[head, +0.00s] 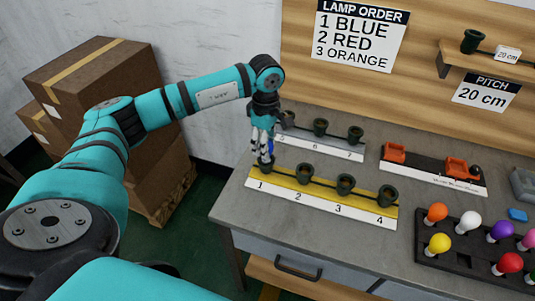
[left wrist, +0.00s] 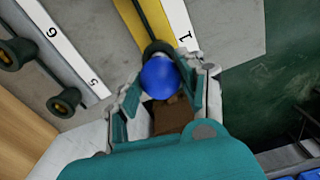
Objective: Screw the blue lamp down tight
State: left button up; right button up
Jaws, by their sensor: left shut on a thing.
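My left gripper (head: 264,148) points down over the near end of the yellow strip (head: 325,203). Its fingers are shut around the blue lamp (left wrist: 161,77), whose round blue bulb fills the space between them in the left wrist view. My right gripper is not in view.
Sockets 2 (head: 305,172), 3 and 4 on the yellow strip are empty. A grey strip (head: 345,153) with empty sockets lies behind. A black lamp tray (head: 463,264) with several coloured lamps and orange holders (head: 394,152) stand to the right. Cardboard boxes (head: 115,75) stand left of the bench.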

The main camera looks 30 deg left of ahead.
pick_arm(q)
jog(key=m+b, duration=0.1)
jog(key=m, duration=0.1)
jog(key=shift+f+m+b, duration=0.15)
jog(key=shift+m+b, duration=0.15)
jog(key=shift+m, duration=1)
jog(key=shift+m+b, duration=0.7)
jog(key=shift+m, duration=0.3)
jog(key=m, duration=0.2)
jog(key=shift+m+b, duration=0.3)
jog(key=o, duration=1.1)
